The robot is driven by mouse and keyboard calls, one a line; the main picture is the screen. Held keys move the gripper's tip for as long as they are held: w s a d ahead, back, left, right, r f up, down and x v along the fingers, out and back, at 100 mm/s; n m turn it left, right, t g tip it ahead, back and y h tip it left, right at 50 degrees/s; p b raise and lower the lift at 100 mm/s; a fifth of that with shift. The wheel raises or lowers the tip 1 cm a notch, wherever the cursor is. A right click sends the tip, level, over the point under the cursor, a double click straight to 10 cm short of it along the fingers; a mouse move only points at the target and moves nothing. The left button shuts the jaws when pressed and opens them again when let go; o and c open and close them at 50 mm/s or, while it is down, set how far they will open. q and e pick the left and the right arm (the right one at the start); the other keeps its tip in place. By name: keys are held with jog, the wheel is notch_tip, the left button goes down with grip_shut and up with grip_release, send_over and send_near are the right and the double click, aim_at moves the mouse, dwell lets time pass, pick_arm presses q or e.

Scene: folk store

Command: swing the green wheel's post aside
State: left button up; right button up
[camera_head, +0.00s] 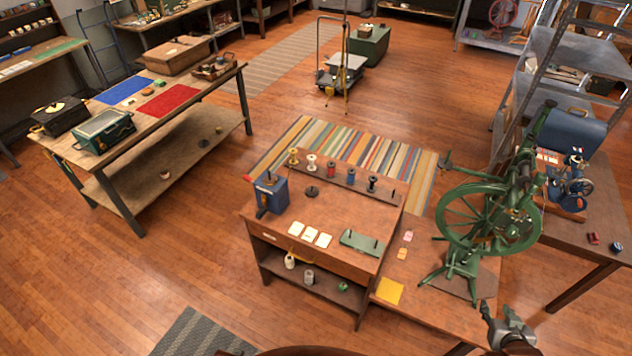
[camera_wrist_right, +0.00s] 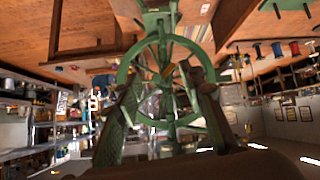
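The green wheel (camera_head: 490,219) is a spoked spinning wheel on a green stand on the low wooden table, at the right of the head view. Its green post (camera_head: 538,125) rises at the wheel's upper right, slightly tilted, among other frame parts. My right gripper (camera_head: 503,318) is low at the right edge of that table, below and apart from the wheel. In the right wrist view, the open, empty fingers of the gripper (camera_wrist_right: 160,82) spread in front of the green wheel (camera_wrist_right: 163,38), which appears upside down. My left gripper is out of view.
A wooden bench (camera_head: 318,228) with spools, cards and a blue box (camera_head: 270,193) stands left of the wheel. A side table (camera_head: 590,215) with a small blue machine (camera_head: 568,187) and a metal ladder (camera_head: 572,55) crowd the wheel's right and back.

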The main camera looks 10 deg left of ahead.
jog(key=w+d+r+t, duration=0.2)
jog(key=w+r+t, duration=0.2)
jog(key=w+r, duration=0.85)
jog(key=t+y, duration=0.1)
jog(key=t, duration=0.3)
send_near(540, 183)
jog(key=w, duration=0.4)
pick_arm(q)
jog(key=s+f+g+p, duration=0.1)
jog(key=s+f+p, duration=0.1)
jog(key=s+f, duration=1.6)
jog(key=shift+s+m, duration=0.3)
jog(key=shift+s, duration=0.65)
pick_arm(e)
jog(key=w, duration=0.7)
jog(key=shift+w+d, duration=0.2)
jog(key=shift+d, duration=0.1)
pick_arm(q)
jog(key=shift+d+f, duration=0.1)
pick_arm(e)
jog(key=shift+c, duration=0.4)
grip_shut()
